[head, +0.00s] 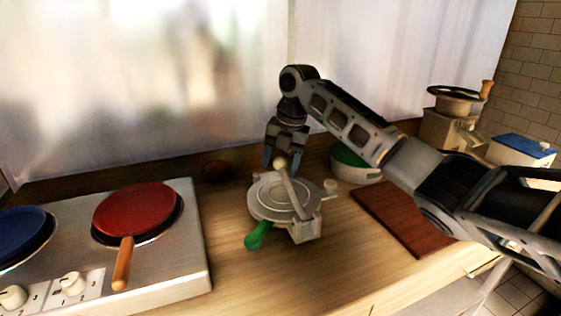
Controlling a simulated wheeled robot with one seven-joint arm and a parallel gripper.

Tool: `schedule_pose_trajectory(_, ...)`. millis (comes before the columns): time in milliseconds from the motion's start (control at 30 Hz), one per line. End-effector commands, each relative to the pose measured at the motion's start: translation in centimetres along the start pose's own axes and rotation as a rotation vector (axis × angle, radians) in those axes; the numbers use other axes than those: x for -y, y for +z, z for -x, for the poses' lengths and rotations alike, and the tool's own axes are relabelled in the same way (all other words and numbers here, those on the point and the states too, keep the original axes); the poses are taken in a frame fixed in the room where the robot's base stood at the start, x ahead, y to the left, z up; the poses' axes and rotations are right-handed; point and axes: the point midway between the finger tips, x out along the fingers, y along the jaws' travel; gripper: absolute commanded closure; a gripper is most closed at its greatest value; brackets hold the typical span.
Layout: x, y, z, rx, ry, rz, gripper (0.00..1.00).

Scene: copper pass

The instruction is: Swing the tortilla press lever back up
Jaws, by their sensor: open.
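The tortilla press (268,207) stands on the wooden counter in the middle of the head view. It is round, pale metal, with its plates closed. Its lever (292,187) lies tilted over the top, with a round pale knob (280,163) at its far end. A green handle-like piece (257,236) lies at the front left of the press. My gripper (283,157) points down just behind the press. Its open fingers are close to the lever's knob; I cannot tell whether they touch it.
A stove with a red pan (135,213) and a blue pan (22,232) is at the left. A green and white bowl (355,165) is behind, right of the press. A brown board (405,217) lies at right, under my arm. A small dark round object (216,168) sits near the wall.

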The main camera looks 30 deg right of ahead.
Motion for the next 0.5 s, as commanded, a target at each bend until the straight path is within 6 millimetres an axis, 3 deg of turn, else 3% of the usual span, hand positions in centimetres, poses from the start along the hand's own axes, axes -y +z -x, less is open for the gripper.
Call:
schedule_pose_trajectory(200,-0.01,-0.01,-0.04,0.000,0.000,0.000,0.36)
schedule_pose_trajectory(500,-0.02,-0.01,-0.01,0.000,0.001,0.000,0.65)
